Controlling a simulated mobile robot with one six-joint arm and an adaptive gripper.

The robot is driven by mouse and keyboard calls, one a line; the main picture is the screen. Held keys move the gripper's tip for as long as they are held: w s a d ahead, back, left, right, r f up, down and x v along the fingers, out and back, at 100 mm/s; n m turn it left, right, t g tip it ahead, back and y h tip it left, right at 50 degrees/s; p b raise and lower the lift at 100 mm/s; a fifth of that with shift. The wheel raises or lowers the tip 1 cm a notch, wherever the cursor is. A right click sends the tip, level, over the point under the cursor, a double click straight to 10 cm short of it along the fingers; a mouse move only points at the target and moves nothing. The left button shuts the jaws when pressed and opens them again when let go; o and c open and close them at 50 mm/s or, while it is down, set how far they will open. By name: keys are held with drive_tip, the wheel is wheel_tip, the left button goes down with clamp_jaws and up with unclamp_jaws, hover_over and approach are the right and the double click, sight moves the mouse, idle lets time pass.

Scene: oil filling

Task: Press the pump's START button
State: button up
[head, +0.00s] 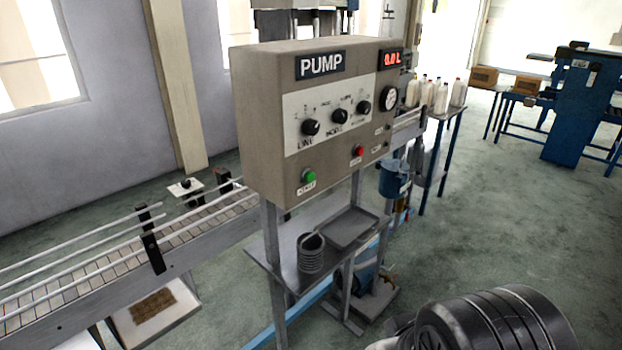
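A beige pump control box (262,130) labelled PUMP stands on a metal frame in the middle of the head view. A green button (309,175) sits low on the left of its front face, with a small label under it too blurred to read surely. A red button (358,151) sits to its right. Above are three black knobs (340,116), a round gauge (389,99) and a red display (392,59) that seems to read 0.0 L. A dark ribbed rounded shape at the bottom right may be part of my arm. My gripper is not in view.
A shelf below the box holds a coiled hose (311,254) and a grey tray (352,229). A conveyor (95,280) with rails runs behind the box. White bottles (441,97) stand behind it. Blue machinery (583,105) is at the far right. Open floor (490,195) lies right of the box.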

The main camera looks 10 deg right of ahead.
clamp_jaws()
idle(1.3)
